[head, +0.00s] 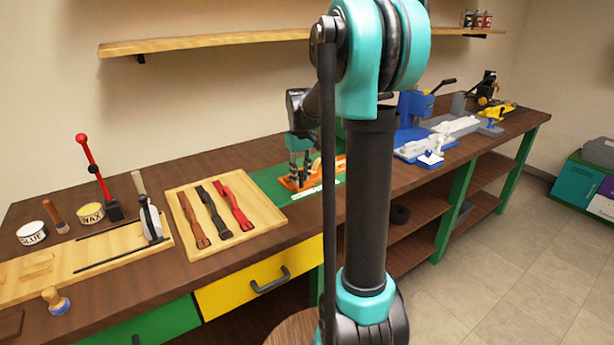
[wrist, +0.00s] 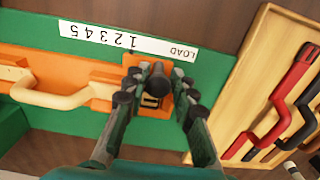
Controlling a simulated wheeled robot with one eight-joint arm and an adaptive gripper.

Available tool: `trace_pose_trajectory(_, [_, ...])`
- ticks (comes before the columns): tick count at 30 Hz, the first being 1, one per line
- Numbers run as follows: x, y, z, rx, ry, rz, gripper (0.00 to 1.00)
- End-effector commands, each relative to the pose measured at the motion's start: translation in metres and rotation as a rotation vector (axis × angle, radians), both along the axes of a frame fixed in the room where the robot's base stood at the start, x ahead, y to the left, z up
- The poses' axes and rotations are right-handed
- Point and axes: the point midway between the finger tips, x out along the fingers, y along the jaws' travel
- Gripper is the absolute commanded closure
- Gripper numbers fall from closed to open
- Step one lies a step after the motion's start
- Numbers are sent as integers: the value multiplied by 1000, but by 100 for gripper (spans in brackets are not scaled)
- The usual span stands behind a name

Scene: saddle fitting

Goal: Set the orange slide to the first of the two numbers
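The orange slide (wrist: 150,106) lies on a green base (wrist: 60,142) and carries an upright dark knob (wrist: 158,78) and a small dark-framed window. A white strip (wrist: 125,40) above it reads LOAD and 1 to 5, upside down in the wrist view. The knob sits under the LOAD end of the strip. My gripper (wrist: 158,88) points down with its fingers on either side of the knob, with gaps visible, so it looks open. In the head view, my gripper (head: 300,160) is over the orange slide (head: 296,183); the arm hides part of it.
A cream handle (wrist: 50,98) is fixed on an orange bar left of the slide in the wrist view. A wooden tray (head: 262,217) with several straps stands beside the green base. Blue and white devices (head: 425,145) stand farther right on the bench.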

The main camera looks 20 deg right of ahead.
Motion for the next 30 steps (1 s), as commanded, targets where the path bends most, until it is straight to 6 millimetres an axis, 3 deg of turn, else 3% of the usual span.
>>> trace_pose_trajectory(3, [0,0,0,0,0,0,59])
trace_pose_trajectory(13, [0,0,2,-1,-1,0,59])
trace_pose_trajectory(30, [1,0,43,-1,-1,0,59])
